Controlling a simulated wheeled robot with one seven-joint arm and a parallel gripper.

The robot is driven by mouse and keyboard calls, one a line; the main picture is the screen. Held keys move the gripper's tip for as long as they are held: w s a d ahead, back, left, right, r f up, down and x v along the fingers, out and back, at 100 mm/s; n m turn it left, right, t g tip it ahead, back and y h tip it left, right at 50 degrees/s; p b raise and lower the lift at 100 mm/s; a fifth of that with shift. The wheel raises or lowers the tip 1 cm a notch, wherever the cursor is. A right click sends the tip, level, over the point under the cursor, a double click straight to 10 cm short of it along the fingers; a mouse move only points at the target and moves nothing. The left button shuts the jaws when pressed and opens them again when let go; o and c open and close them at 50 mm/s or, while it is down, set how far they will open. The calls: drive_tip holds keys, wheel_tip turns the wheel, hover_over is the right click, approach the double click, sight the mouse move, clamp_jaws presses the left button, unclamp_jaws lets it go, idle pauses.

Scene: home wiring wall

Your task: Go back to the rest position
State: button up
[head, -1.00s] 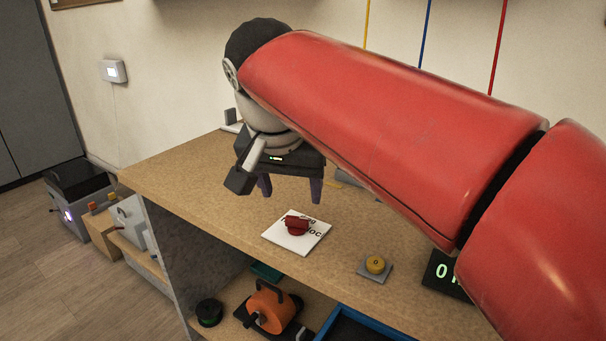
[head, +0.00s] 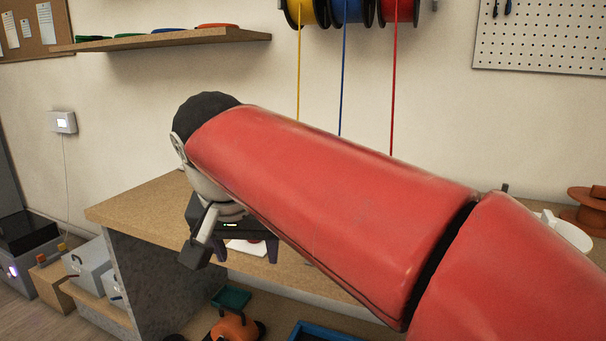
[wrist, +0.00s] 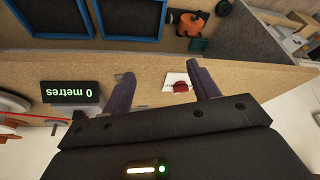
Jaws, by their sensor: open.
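My gripper (head: 246,252) hangs over the left part of the wooden workbench (head: 135,205), its two dark fingers pointing down and apart. It is open, with nothing between the fingers. In the wrist view my gripper (wrist: 160,82) shows the same spread fingers above the bench. A small red object (wrist: 181,86) lies on a white card (wrist: 176,77) on the bench, below and apart from the fingers. In the head view only a bit of the white card (head: 240,246) shows behind the gripper, and my red arm hides much of the bench top.
A "0 metres" display (wrist: 70,92) stands on the bench. Yellow, blue and red cable spools (head: 352,10) hang on the wall, their cables running down behind my arm. A wall shelf (head: 165,38) is at upper left. Blue trays (head: 325,333) and an orange tool (head: 234,325) sit below the bench top.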

drive_tip(key=s+d+f, duration=0.6)
drive_tip(key=d+f, duration=0.2)
drive_tip(key=d, duration=0.4)
drive_tip(key=s+d+f+t, duration=0.1)
drive_tip(key=s+d+f, duration=0.5)
drive_tip(key=d, duration=0.5)
wheel_tip(320, 180, down, 3)
drive_tip(key=shift+d+r, duration=0.1)
drive_tip(key=shift+d, duration=0.25)
